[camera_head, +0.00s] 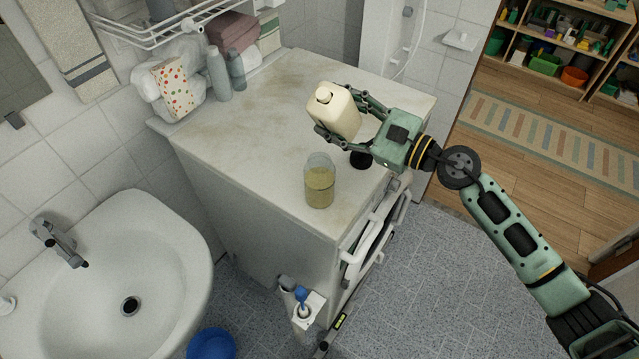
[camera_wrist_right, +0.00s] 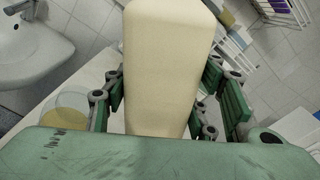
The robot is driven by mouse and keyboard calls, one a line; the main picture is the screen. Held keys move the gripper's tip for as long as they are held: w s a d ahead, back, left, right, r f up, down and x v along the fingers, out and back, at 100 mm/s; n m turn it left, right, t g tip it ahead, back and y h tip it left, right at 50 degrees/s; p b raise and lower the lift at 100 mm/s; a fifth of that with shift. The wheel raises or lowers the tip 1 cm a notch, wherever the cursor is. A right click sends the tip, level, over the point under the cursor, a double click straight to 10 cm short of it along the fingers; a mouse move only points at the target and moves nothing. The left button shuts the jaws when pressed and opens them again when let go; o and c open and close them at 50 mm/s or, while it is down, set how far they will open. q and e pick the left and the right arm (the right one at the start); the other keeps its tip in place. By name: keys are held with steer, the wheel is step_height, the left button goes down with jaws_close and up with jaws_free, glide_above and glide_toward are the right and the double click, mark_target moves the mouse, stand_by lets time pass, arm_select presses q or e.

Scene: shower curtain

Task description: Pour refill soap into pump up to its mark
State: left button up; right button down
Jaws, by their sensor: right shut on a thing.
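The refill bottle (camera_head: 338,112), cream-coloured with a cap or neck at its upper left, is held above the cabinet top. My right gripper (camera_head: 345,115) is shut around its body; the bottle (camera_wrist_right: 168,60) fills the middle of the wrist view. The bottle is slightly tilted. The pump bottle (camera_head: 320,183), clear and partly filled with yellowish soap, stands upright below it near the cabinet's front edge, without a pump head on it. It also shows in the wrist view (camera_wrist_right: 65,112). A small black item (camera_head: 361,158), perhaps the pump head, lies beside it. Its mark is too small to tell. My left gripper is not in view.
The worn cabinet top (camera_head: 240,130) has free room at its left and middle. Bottles (camera_head: 220,75) and a dotted pack (camera_head: 172,85) stand at its back. A sink (camera_head: 120,270) is at the left.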

steer(key=shift+w+d+b, duration=0.1)
steer(key=shift+w+b, duration=0.1)
steer(key=shift+b, duration=0.35)
steer(key=shift+n, duration=0.3)
steer(key=shift+w+d+f+b, duration=0.1)
steer(key=shift+w+b, duration=0.05)
steer(key=shift+b, duration=0.5)
steer(key=shift+n, duration=0.3)
steer(key=shift+w+d+f+b, duration=0.1)
steer(key=shift+w+b, duration=0.05)
steer(key=shift+b, duration=0.5)
steer(key=shift+w+d+n+b, duration=0.1)
steer(key=shift+w+n+b, duration=0.05)
steer(key=shift+n+b, duration=0.45)
